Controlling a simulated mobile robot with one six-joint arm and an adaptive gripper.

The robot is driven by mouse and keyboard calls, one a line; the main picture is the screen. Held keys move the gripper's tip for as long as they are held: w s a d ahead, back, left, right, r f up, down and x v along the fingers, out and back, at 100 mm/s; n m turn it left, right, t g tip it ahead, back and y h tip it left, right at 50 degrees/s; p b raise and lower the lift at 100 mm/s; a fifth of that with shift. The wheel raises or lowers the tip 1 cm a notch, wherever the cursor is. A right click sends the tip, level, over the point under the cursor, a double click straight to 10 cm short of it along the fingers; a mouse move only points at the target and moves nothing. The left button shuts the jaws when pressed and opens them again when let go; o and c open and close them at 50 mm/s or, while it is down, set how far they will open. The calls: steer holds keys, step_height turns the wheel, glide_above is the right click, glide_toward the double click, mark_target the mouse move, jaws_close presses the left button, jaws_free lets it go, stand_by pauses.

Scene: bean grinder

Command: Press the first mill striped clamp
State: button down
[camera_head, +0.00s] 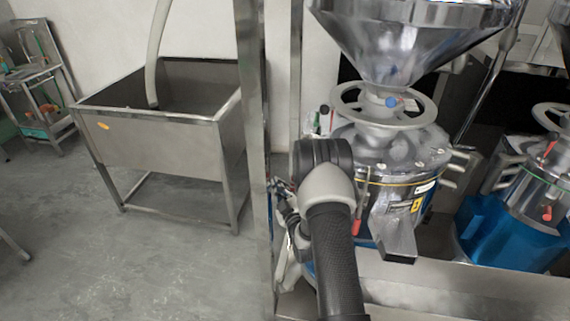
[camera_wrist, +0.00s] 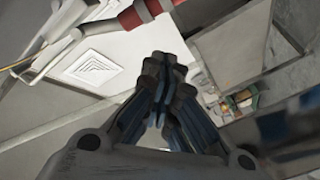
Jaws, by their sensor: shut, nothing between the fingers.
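The first mill (camera_head: 400,160) stands right of centre in the head view, a shiny metal body under a large hopper, with a grey handwheel. A clamp with a red handle (camera_head: 357,215) hangs on its front, beside my arm. In the wrist view a red handle with dark and pale bands (camera_wrist: 135,17) lies at the top, just beyond and left of my fingertips. I cannot tell for sure whether it is the same clamp. My gripper (camera_wrist: 165,62) is shut and empty, its dark fingertips together. No contact with the handle is clear. In the head view my arm hides part of the mill.
A second mill (camera_head: 540,190) with red-handled clamps and a blue base stands at the right. A metal spout (camera_head: 397,235) juts from the first mill close to my arm. A steel sink (camera_head: 160,140) stands at the left, with open floor (camera_head: 120,260) before it.

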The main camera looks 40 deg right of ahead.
steer(key=shift+s+d+f, duration=0.15)
steer(key=shift+d+f, duration=0.25)
steer(key=shift+f, duration=0.2)
stand_by(0.4)
steer(key=v, duration=1.2)
steer(key=shift+f, duration=0.1)
